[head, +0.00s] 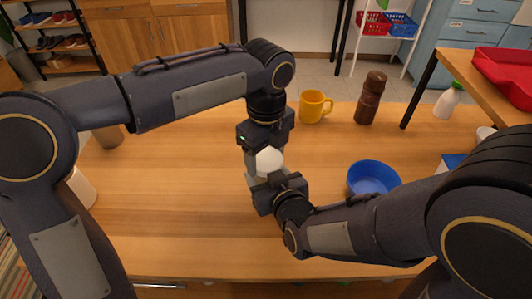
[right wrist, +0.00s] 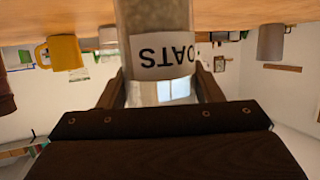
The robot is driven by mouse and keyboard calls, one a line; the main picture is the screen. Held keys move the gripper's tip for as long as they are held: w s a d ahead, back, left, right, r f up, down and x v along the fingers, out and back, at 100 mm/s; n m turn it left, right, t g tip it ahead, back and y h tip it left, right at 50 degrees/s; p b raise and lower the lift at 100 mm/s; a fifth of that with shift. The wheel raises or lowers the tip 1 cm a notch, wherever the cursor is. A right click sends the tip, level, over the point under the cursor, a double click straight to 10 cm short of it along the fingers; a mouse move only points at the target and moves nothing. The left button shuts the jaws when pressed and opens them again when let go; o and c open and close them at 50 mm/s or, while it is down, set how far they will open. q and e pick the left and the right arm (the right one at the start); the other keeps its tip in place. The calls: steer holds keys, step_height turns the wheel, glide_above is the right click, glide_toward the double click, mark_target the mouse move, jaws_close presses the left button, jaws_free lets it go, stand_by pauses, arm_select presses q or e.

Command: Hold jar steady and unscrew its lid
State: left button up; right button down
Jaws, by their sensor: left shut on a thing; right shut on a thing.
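The jar shows in the right wrist view as a clear container with a white label (right wrist: 160,57) reading "OATS", upside down in that picture. In the head view its white lid (head: 269,160) shows between my two grippers, above the table. My left gripper (head: 262,163) reaches down from above and is shut at the lid; its exact contact is partly hidden. My right gripper (head: 266,184) is shut on the jar's body from the near side. Its fingers (right wrist: 160,92) stand on both sides of the jar in the right wrist view.
On the wooden table (head: 170,215) a yellow mug (head: 313,107) and a brown mill (head: 370,98) stand behind the grippers. A blue bowl (head: 373,179) is close to my right forearm. A white bottle (head: 446,101) stands farther right. The table's left middle is clear.

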arm_select(q)
steer(key=n, duration=0.3)
steer(key=shift+n, duration=0.4)
steer(key=o, duration=1.1)
